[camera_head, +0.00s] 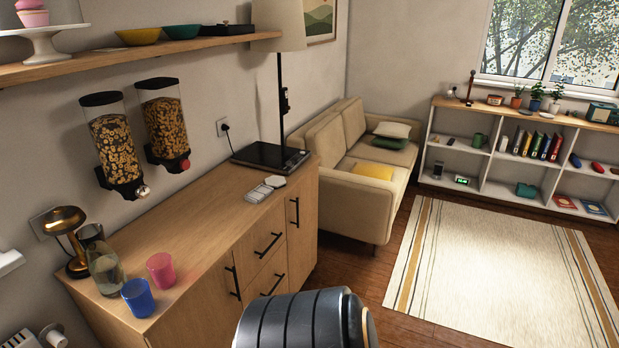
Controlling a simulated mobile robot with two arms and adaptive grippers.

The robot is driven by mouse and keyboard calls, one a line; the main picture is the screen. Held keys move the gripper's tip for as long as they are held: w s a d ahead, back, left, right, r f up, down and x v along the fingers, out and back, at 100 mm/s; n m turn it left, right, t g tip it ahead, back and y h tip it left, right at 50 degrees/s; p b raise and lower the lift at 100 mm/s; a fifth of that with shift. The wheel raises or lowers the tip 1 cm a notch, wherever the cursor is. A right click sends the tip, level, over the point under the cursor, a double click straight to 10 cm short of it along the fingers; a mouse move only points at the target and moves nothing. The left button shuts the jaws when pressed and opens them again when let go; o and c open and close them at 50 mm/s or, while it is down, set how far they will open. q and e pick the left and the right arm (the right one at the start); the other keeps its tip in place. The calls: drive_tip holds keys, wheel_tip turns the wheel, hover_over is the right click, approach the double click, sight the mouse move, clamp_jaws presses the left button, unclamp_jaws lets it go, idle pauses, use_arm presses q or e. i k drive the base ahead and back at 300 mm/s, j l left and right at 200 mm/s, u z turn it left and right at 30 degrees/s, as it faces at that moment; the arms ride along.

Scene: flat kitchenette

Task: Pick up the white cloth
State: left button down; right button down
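I cannot clearly make out a white cloth in the head view. Small flat white-grey items (259,193) lie on the wooden cabinet (205,225), near its far end; they are too small to tell what they are. A white thing (9,262) is cut off at the left edge, and I cannot tell what it is. Neither of my grippers is in view.
The cabinet's near end holds a glass jug (105,270), a blue cup (138,297), a pink cup (161,269) and a brass lamp (66,225). Beyond are a sofa (345,205), a white shelf unit (470,185) and a rug (490,270) on open floor.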

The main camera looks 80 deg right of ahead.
sight(254, 196)
drive_tip(key=z, duration=2.3)
drive_tip(key=i+z, duration=0.1)
drive_tip(key=i+l, duration=0.05)
